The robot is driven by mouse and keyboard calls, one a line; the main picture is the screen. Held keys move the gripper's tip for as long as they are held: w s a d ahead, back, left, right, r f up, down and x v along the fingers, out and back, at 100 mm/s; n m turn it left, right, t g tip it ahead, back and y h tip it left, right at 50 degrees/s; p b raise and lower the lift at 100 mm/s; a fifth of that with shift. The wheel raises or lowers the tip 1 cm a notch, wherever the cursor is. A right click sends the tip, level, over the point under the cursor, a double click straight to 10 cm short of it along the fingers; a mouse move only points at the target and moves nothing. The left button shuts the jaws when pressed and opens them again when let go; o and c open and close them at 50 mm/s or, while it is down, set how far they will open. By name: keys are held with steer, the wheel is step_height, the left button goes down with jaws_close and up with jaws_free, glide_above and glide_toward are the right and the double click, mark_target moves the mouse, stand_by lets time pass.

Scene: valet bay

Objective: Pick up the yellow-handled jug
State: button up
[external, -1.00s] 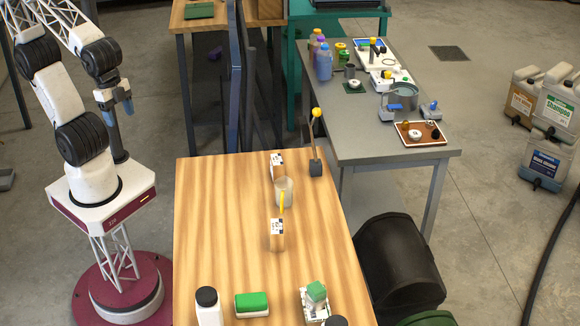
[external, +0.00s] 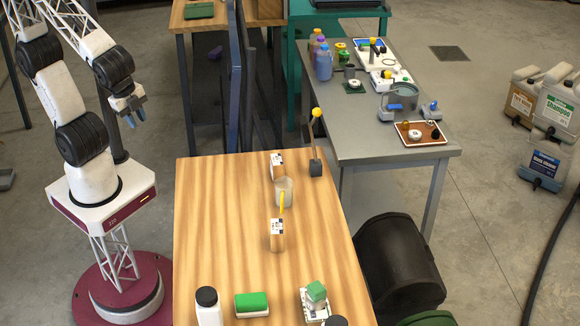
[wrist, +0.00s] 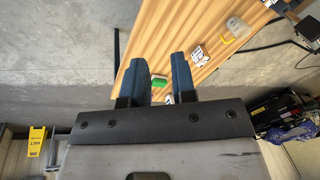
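The jug (external: 283,192) is a small translucent vessel with a yellow handle (external: 282,203) facing the front. It stands on the wooden table between two small cartons. In the wrist view the jug (wrist: 236,26) is at upper right, with its yellow handle toward the lower left. My gripper (external: 134,116) is left of the table in the external view, above the floor and well away from the jug. In the wrist view my gripper (wrist: 158,78) has its two blue fingers spread, with nothing held between them.
One carton (external: 277,235) stands in front of the jug, another (external: 277,166) behind it. A block with a yellow-topped stick (external: 316,168) is behind right. A white bottle (external: 208,307) and a green sponge (external: 251,303) are near the front. The table's left half is mostly clear.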

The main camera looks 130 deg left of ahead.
steer(key=w+a+f+m+g+y, duration=0.1)
steer(key=w+a+f+m+y, duration=0.35)
steer(key=w+a+f, duration=0.35)
steer(key=w+a+f+m+y, duration=0.45)
steer(key=w+a, duration=0.25)
steer(key=w, duration=0.3)
steer(key=w+a+f+m+t+y, duration=0.2)
steer(key=w+a+f+m, duration=0.2)
steer(key=w+f+m, duration=0.5)
steer(key=m+t, duration=0.3)
glide_toward(286, 216)
steer(key=a+r, duration=0.2)
steer(key=r, duration=0.1)
steer(key=shift+w+a+r, duration=0.1)
steer(key=shift+w+a, duration=0.1)
steer(key=shift+w, duration=0.2)
steer(key=shift+a, duration=0.1)
steer(key=shift+x, duration=1.2)
steer(key=shift+a+f+h, duration=0.1)
steer(key=shift+f+h, duration=0.1)
steer(key=shift+h, duration=0.1)
steer(key=shift+x, duration=2.45)
